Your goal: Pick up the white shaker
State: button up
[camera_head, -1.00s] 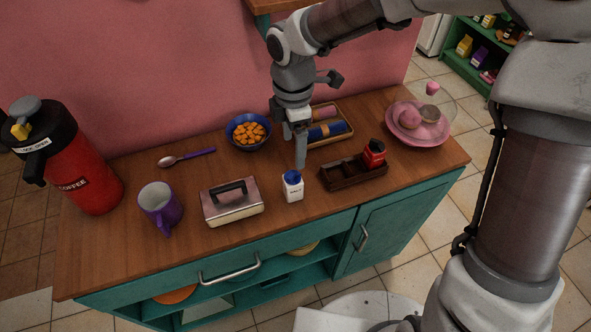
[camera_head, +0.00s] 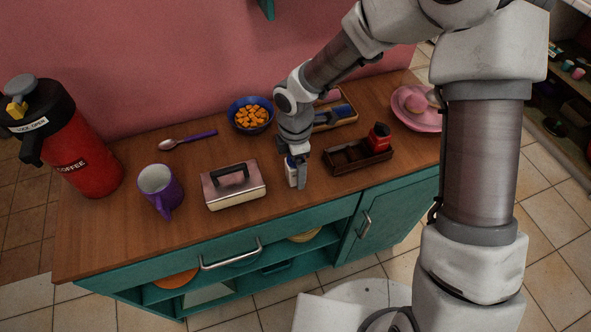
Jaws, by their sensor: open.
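The white shaker (camera_head: 291,180) stands upright on the wooden counter, between the silver box with a black handle and the dark wooden tray. Its blue cap is mostly hidden by my gripper. My gripper (camera_head: 297,178) points down over the shaker, with its fingers low around or beside it. One finger shows at the shaker's right side. The other finger is hard to make out, and I cannot tell whether either touches the shaker.
Close left is the silver box (camera_head: 234,197); close right is the dark tray (camera_head: 335,165) holding a red jar (camera_head: 379,137). A blue bowl (camera_head: 250,128) of orange pieces stands behind. A purple mug (camera_head: 160,203), a spoon (camera_head: 187,141) and a red coffee flask (camera_head: 83,160) are left.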

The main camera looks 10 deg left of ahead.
jog(key=shift+f, duration=0.95)
grip_shut()
